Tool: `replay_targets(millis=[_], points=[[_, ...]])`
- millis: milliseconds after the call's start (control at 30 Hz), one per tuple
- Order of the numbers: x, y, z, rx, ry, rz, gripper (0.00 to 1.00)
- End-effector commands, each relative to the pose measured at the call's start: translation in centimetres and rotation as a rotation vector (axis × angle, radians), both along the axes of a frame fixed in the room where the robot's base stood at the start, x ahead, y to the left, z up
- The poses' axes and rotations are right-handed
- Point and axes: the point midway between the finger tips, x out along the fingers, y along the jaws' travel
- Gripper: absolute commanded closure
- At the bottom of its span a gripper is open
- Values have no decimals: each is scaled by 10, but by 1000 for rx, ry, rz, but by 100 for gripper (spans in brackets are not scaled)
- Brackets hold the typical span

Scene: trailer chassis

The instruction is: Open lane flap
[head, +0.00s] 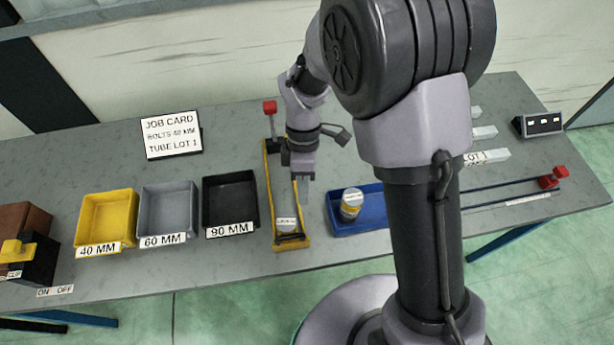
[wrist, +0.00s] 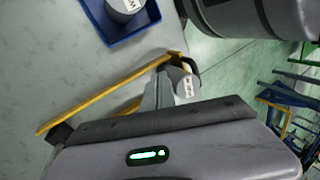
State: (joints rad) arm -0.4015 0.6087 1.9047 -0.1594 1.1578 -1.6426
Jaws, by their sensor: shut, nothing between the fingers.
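A grey labelled cylinder (head: 286,224) stands at the lane's front end, by a dark crosspiece (head: 292,239) that may be the flap. My gripper (head: 302,176) is over the lane in the head view. In the wrist view its fingers (wrist: 159,92) are shut and empty, close beside the cylinder (wrist: 186,88) in the picture. I cannot tell whether they touch it. The yellow rail (wrist: 110,90) passes behind them.
A blue tray (head: 345,229) holding a labelled can (head: 351,204) is right of the lane. Yellow (head: 106,217), grey (head: 168,212) and black (head: 230,204) bins stand left. A blue-railed lane (head: 505,193) lies at right. A job card (head: 171,135) stands behind.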

Motion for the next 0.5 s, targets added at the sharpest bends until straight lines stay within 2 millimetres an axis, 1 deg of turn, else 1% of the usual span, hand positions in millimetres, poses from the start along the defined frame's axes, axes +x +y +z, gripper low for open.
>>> replay_targets(millis=[33, 167, 300, 400, 500], points=[[-5, 0, -14, -1, 3, -1, 100], [-15, -1, -39, -1, 2, -1, 100], [-37, -2, -38, 0, -1, -1, 100], [-48, -2, -37, 0, -1, -2, 100], [-53, -2, -37, 0, -1, -1, 100]])
